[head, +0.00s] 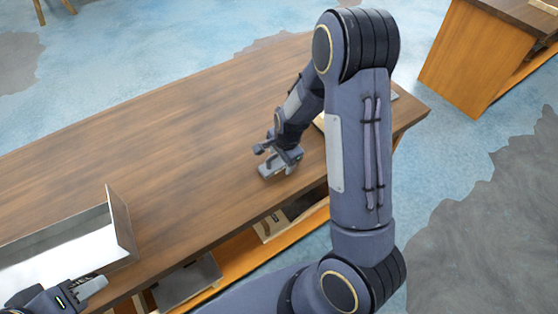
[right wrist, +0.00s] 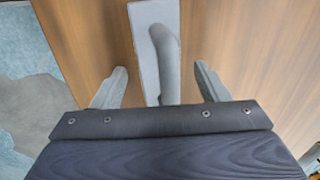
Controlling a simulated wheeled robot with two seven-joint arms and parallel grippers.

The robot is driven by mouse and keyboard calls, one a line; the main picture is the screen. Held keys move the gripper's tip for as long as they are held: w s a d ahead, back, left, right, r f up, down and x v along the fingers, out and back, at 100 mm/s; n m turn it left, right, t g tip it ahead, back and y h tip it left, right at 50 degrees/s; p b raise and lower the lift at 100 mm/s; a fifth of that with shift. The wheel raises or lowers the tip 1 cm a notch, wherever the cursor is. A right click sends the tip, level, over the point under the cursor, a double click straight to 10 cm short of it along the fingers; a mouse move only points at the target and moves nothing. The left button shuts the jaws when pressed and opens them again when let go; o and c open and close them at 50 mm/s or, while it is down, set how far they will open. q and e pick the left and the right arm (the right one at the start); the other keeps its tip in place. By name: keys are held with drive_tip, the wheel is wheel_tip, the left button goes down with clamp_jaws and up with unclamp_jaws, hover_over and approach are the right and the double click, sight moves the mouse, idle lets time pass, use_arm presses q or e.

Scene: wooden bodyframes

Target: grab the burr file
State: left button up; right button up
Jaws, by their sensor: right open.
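The burr file, a grey flat plate (right wrist: 146,62) with a curved grey handle, lies on the wooden table in the right wrist view. My right gripper (right wrist: 157,86) is open, with one finger on each side of the file. The handle runs between the fingers, with gaps on both sides. In the head view my right gripper (head: 272,160) is low over the table near its front edge; it hides most of the file there. My left gripper (head: 92,287) is at the lower left, by a metal box; its jaw opening is unclear.
The long wooden table (head: 170,120) has much bare top to the left of my right gripper. An open metal box (head: 75,245) stands at the left front. A shelf under the table (head: 240,265) holds several items. Another wooden table (head: 455,50) is at upper right.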

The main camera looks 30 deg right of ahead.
drive_tip(key=c, duration=1.3)
drive_tip(key=shift+c, duration=0.2)
drive_tip(key=shift+r, duration=0.1)
